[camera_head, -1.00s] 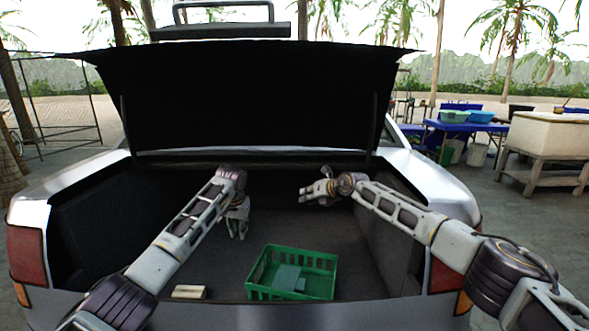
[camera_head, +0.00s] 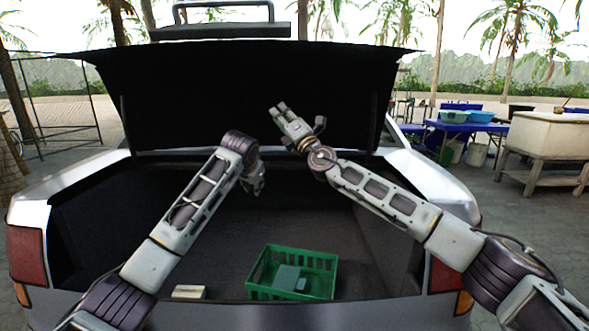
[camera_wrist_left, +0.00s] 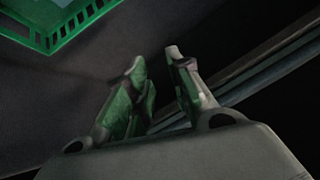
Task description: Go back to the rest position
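My right gripper (camera_head: 279,108) is raised in front of the dark open trunk lid, pointing up and left. Nothing shows in it, but its fingers are too small and turned to tell how far apart they are. My left gripper (camera_head: 257,190) hangs inside the trunk's upper left part, mostly seen from the side. In the left wrist view its two fingers (camera_wrist_left: 156,58) stand apart with nothing between them. Both grippers are clear of the green crate (camera_head: 292,294).
The crate stands on the trunk floor (camera_head: 225,260) near the front edge, with a grey-green flat piece (camera_head: 287,277) inside. A small pale block (camera_head: 188,292) lies left of it. The trunk's side walls and the raised lid (camera_head: 240,90) bound the arms.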

